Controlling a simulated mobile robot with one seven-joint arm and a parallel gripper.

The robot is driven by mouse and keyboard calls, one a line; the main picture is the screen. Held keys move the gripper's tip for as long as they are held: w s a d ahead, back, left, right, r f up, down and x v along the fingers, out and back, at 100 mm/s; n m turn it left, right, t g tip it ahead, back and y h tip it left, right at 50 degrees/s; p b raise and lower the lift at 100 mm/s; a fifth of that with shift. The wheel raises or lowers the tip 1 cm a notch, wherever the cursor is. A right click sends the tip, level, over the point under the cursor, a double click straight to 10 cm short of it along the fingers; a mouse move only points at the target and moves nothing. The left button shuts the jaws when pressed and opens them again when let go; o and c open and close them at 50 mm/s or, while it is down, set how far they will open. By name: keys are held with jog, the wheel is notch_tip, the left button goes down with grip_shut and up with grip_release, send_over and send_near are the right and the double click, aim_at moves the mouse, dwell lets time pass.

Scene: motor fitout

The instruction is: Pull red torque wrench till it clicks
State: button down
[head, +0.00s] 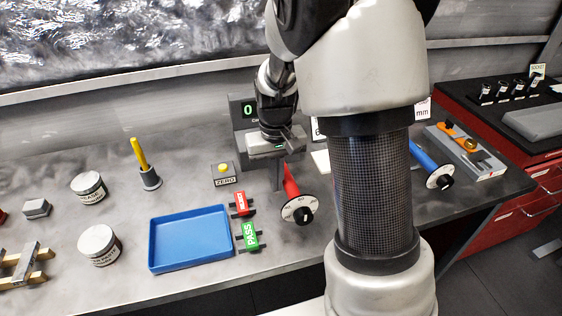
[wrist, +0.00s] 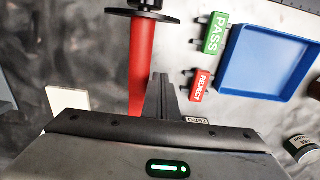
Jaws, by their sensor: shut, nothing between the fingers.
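The red torque wrench has a red handle (head: 290,181) and a round white dial (head: 299,209) with a black knob; it lies on the bench left of my arm. My gripper (head: 290,141) is at the handle's far end, in front of the display stand. In the wrist view, the red handle (wrist: 143,60) runs up to a dark disc at the top. My gripper's fingers (wrist: 161,90) are together, just right of the handle, with nothing between them.
A display stand (head: 243,111) reading 0 stands behind. A blue wrench (head: 425,160) lies right of my arm. A blue tray (head: 153,246), a red REJECT block (head: 241,204), a green PASS block (head: 249,236) and a ZERO button (head: 223,174) lie left.

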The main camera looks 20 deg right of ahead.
jog(key=d, duration=0.7)
jog(key=shift+w, duration=0.25)
dwell(3.9)
dwell(0.3)
jog(key=a, duration=0.7)
jog(key=shift+s+a, duration=0.3)
jog(key=shift+a, duration=0.1)
dwell(0.6)
notch_tip(320, 180, up, 9)
jog(key=p, duration=0.6)
jog(key=shift+p, duration=0.4)
